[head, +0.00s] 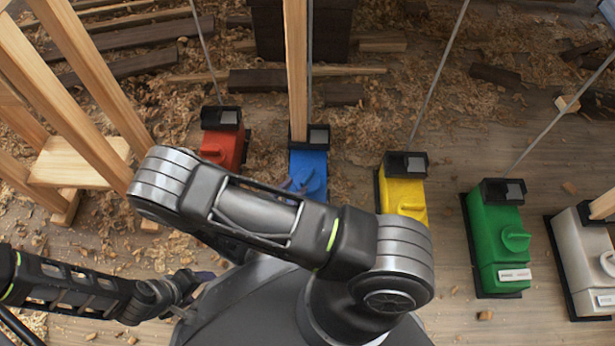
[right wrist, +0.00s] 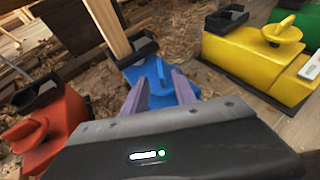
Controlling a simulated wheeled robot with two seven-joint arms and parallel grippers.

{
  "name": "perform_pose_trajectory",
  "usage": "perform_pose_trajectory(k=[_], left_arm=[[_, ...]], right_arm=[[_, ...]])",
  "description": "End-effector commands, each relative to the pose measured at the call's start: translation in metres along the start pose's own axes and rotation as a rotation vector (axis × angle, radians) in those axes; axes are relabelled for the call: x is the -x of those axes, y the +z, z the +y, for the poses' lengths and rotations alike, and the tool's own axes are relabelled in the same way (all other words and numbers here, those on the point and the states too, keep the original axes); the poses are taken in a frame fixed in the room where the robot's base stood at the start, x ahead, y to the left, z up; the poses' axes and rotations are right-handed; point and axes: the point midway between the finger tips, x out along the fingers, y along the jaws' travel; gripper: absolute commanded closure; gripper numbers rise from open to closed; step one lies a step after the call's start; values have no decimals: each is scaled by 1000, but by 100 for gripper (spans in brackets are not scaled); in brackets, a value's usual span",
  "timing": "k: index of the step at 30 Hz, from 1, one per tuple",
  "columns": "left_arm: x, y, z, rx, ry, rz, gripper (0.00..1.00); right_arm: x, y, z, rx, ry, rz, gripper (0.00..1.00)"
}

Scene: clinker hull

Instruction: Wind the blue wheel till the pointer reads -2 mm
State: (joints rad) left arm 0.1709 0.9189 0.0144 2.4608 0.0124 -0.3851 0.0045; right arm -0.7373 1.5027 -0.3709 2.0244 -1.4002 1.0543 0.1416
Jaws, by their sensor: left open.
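The blue unit (head: 308,170) stands on the floor at the centre of the head view, partly behind my right arm. In the right wrist view its blue wheel (right wrist: 158,88) lies between the two purple fingers of my right gripper (right wrist: 158,80). The fingers are apart with the blue wheel between them; I cannot tell whether they press on it. The pointer and its scale cannot be made out in either view. My left gripper (head: 190,284) is open and empty at the lower left, away from the blue unit.
A red unit (head: 222,146) stands left of the blue one. Yellow (head: 403,195), green (head: 497,240) and white (head: 585,255) units stand to the right. A wooden post (head: 296,70) rises at the blue unit's back end. Wooden trestle legs (head: 90,75) stand at left; shavings litter the floor.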

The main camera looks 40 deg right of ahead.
Motion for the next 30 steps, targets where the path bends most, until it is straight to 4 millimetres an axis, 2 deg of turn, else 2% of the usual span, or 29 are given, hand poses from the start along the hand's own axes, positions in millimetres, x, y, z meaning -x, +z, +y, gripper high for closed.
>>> perform_pose_trajectory(k=[11, 24, 30], left_arm=[[-2, 0, -1, 0, 0, 0, 34], [-24, -2, -9, 2, 5, 2, 34], [-26, -3, -10, 2, 6, 2, 34]], right_arm=[[-6, -1, -1, -4, -4, 2, 67], [-67, -3, -1, -6, -7, 3, 67], [-78, 0, -1, -6, -5, 3, 67]])
